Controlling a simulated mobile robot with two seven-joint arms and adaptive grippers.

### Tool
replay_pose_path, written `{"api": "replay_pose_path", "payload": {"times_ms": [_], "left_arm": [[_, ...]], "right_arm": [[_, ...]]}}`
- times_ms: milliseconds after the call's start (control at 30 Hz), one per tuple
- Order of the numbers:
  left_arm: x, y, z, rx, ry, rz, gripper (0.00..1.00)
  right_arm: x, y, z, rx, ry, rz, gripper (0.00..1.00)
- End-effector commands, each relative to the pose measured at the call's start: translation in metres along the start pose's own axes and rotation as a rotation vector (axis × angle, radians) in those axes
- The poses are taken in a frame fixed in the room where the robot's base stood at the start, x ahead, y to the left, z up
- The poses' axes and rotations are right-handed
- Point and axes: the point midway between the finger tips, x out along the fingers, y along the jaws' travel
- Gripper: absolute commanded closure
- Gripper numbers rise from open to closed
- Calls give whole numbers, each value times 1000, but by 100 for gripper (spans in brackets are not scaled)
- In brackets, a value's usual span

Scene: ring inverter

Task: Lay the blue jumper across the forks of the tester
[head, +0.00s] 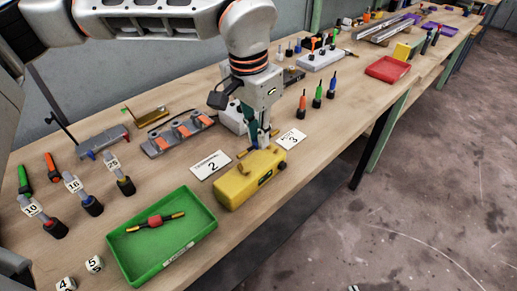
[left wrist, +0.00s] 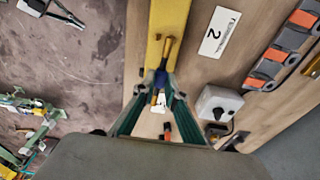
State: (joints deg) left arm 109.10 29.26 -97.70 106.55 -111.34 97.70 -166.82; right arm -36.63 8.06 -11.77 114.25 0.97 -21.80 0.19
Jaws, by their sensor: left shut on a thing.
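The yellow tester (head: 248,182) sits near the table's front edge; its yellow body (left wrist: 168,16) also shows at the top of the left wrist view. I cannot make out its forks. My left gripper (head: 261,141) is shut on the blue jumper, at the tester's far side. The jumper's blue middle (left wrist: 160,77) shows between my fingertips (left wrist: 160,92) in the left wrist view. One brass end (left wrist: 167,48) overlaps the yellow body there. In the head view brass (head: 243,154) shows beside the fingers. I cannot tell whether jumper and tester touch. My right gripper is not in view.
A green tray (head: 126,247) holding a red jumper (head: 155,220) with brass ends stands left of the tester. Cards "2" (head: 211,165) and "3" (head: 291,139) lie close by. A grey rack with orange parts (head: 179,133) stands behind. Upright screwdrivers (head: 317,95) stand to the right.

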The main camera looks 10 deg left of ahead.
Motion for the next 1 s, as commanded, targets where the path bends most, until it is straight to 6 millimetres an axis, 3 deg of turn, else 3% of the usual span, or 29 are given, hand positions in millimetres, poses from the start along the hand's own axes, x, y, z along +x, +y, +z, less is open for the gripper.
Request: {"api": "replay_pose_path", "payload": {"times_ms": [333,800,833,867,1000], "left_arm": [[41,1,6,1,-3,2,100],[48,0,6,1,0,1,100],[47,0,6,1,0,0,80],[47,0,6,1,0,0,73],[47,0,6,1,0,0,71]], "right_arm": [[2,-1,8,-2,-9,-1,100],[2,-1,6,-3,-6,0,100],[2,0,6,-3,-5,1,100],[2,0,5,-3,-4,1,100],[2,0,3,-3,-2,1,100]]}}
